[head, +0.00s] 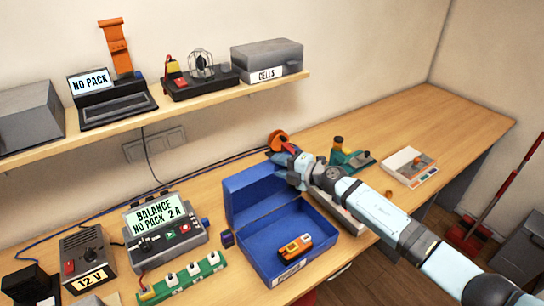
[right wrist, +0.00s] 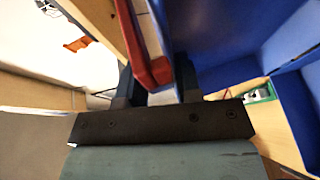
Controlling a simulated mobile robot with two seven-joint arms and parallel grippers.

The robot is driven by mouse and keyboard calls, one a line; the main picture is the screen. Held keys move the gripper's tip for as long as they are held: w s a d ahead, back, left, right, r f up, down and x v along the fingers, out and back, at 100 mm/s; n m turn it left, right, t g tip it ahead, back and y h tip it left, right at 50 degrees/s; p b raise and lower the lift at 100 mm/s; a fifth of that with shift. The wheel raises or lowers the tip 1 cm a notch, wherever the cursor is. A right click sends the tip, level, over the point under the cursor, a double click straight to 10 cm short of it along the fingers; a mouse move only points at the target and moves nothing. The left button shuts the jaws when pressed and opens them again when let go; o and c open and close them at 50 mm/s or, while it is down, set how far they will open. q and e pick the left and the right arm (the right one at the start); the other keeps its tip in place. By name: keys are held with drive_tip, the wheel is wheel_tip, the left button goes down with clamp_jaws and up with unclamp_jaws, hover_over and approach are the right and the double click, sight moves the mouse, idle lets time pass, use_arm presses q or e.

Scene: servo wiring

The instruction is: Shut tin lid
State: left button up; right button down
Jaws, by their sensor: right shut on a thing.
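The blue tin (head: 290,240) stands on the workbench with an orange pack (head: 295,246) inside and a white label on its front. Its blue lid (head: 252,195) is raised, standing up along the tin's back left side. My right gripper (head: 287,168) is at the far upper end of the lid and shut on its edge. In the right wrist view the blue lid (right wrist: 180,50) runs between the dark fingers, beside a red strip (right wrist: 145,45); I cannot tell what the strip is. The fingertips are partly hidden. My left gripper is not in view.
A balance charger (head: 165,230), a 12 V supply (head: 88,257) and a green strip (head: 180,280) stand left of the tin. A green stand (head: 350,155) and a white tray (head: 410,166) are beyond my right arm. The bench's far right is clear.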

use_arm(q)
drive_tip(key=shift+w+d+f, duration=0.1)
use_arm(e)
drive_tip(key=s+d, duration=0.2)
drive_tip(key=shift+s+f, duration=0.2)
drive_tip(key=shift+s, duration=0.1)
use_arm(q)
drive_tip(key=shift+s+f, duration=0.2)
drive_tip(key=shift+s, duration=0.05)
use_arm(e)
drive_tip(key=shift+s+d+f, duration=0.25)
drive_tip(key=shift+s+d, duration=0.2)
drive_tip(key=shift+s, duration=0.2)
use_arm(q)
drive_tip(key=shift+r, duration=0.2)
